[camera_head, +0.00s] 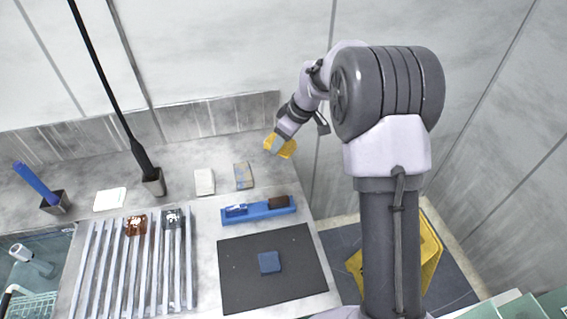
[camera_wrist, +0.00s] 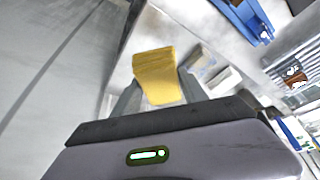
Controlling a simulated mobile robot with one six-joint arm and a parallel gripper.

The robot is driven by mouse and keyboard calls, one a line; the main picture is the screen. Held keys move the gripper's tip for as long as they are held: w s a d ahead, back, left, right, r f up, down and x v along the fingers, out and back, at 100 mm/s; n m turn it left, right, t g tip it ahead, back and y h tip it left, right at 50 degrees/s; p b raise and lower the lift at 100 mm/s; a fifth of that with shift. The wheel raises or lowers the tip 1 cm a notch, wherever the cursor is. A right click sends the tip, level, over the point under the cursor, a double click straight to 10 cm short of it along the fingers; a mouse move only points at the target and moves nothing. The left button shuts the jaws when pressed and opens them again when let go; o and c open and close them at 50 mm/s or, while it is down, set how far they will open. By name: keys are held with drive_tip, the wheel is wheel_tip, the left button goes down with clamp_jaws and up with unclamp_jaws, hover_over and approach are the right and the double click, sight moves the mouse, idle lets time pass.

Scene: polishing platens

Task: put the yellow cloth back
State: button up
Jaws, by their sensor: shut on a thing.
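The yellow cloth (camera_head: 281,146) is held by my gripper (camera_head: 275,143) near the back right corner of the grey bench, close to the wall. In the wrist view the yellow cloth (camera_wrist: 156,76) sits between the two fingers of my gripper (camera_wrist: 158,92), which are shut on it. The cloth looks like a folded flat piece and appears raised above the bench top. In the head view the fingertips are small and partly covered by the cloth.
A patterned block (camera_head: 243,175) and a pale block (camera_head: 204,182) lie on the bench. A blue holder (camera_head: 258,210) and a black mat (camera_head: 240,290) with a blue pad (camera_head: 269,262) are nearer. A slatted rack (camera_head: 93,265) is left.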

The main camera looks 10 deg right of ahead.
sight(278, 170)
wheel_tip(278, 170, down, 10)
drive_tip(key=b, duration=0.3)
drive_tip(key=shift+r+b, duration=0.1)
drive_tip(key=shift+b, duration=0.2)
drive_tip(key=shift+s, duration=0.1)
drive_tip(key=shift+f, duration=0.2)
drive_tip(key=o, duration=1.3)
